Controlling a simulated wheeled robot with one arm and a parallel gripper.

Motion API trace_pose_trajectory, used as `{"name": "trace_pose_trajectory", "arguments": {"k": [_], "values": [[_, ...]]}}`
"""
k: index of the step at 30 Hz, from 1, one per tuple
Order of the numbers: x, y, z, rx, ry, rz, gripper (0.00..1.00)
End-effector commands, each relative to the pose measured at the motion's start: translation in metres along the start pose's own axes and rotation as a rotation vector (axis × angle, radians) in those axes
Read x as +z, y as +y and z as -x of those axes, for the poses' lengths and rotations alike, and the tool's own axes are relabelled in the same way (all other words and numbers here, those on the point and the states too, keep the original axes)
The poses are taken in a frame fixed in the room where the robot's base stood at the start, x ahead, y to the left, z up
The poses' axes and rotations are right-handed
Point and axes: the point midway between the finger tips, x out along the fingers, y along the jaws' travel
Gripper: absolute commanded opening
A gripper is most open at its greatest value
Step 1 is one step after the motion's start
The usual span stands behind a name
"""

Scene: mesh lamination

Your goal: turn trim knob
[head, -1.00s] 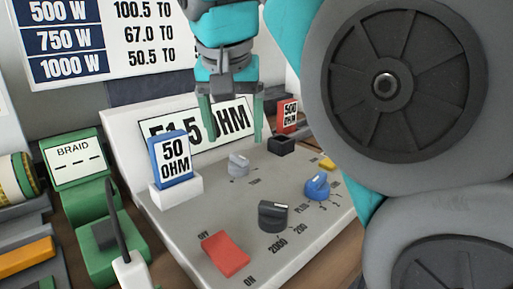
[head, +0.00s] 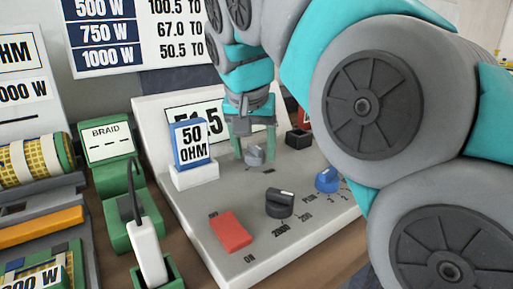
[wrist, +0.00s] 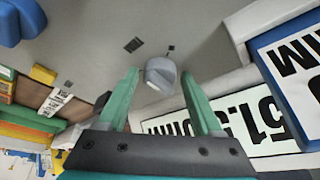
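The trim knob is a small light-grey knob (head: 255,155) on the sloped panel of the grey meter (head: 219,203), in front of its display. It also shows in the wrist view (wrist: 160,73), between and just beyond the fingertips. My gripper (head: 254,153) points down over the knob with its green fingers apart, one to each side. In the wrist view the open fingers (wrist: 160,79) show gaps on both sides of the knob, the left gap seeming smaller. The meter's display, partly hidden by the blue card and my gripper, reads about 51.5 ohm in the wrist view (wrist: 215,132).
A blue 50 OHM card (head: 191,143) stands in a white holder left of the knob. A black socket (head: 298,138) is to its right. A black knob (head: 280,203), blue knob (head: 327,179) and red switch (head: 231,231) are nearer. A green BRAID stand (head: 108,147) is left.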

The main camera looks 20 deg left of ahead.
Motion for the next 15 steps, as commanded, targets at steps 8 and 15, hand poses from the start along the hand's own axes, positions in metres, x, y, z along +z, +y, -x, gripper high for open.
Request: {"name": "trace_pose_trajectory", "arguments": {"k": [8,15], "values": [[0.0001,0.0001,0.0000,0.000,0.000,0.000,0.34],[0.0001,0.0001,0.0001,0.000,0.000,0.000,0.07]]}}
